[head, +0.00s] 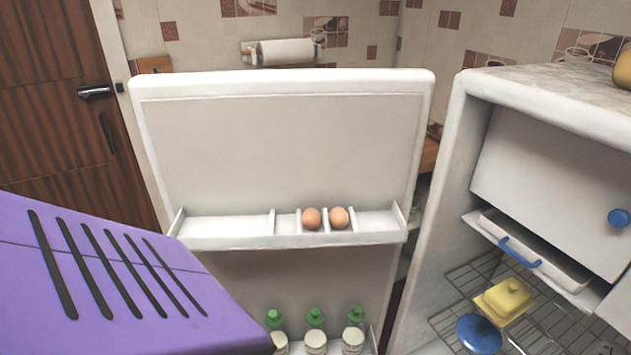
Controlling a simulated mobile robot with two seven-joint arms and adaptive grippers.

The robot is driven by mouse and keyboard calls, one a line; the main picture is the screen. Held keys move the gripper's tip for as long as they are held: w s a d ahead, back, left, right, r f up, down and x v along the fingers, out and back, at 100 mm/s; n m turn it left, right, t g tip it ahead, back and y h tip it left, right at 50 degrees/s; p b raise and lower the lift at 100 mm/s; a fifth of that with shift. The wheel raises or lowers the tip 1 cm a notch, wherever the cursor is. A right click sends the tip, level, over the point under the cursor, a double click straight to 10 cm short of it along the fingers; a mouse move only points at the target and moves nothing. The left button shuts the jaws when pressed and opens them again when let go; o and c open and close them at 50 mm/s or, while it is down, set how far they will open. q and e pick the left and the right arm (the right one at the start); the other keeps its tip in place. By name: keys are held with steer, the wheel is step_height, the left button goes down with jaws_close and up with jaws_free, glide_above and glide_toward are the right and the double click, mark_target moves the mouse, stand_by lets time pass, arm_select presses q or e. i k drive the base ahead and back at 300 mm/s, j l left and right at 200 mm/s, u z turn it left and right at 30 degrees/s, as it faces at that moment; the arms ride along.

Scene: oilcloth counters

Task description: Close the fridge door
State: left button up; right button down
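The fridge door (280,150) stands wide open in the head view, with its inner side facing me. Its upper shelf (238,228) holds two eggs (325,218); lower down are several green-capped bottles and jars (316,335). The fridge body (440,215) is on the right, its inside exposed. A gap shows between the door's right edge and the fridge body. Neither of my grippers is in view.
Inside the fridge are a white compartment with a blue knob (619,217), a yellow butter dish (503,300) and a blue lidded pot (478,334) on wire racks. A purple slotted panel (90,270) fills the lower left. A brown wooden door (60,100) stands behind on the left.

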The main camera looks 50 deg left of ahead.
mark_target(237, 159)
steer(key=k+j, duration=0.1)
steer(key=j, duration=0.3)
steer(key=k+j, duration=0.1)
steer(key=j, duration=0.75)
steer(key=k+j, duration=0.15)
steer(key=j, duration=0.25)
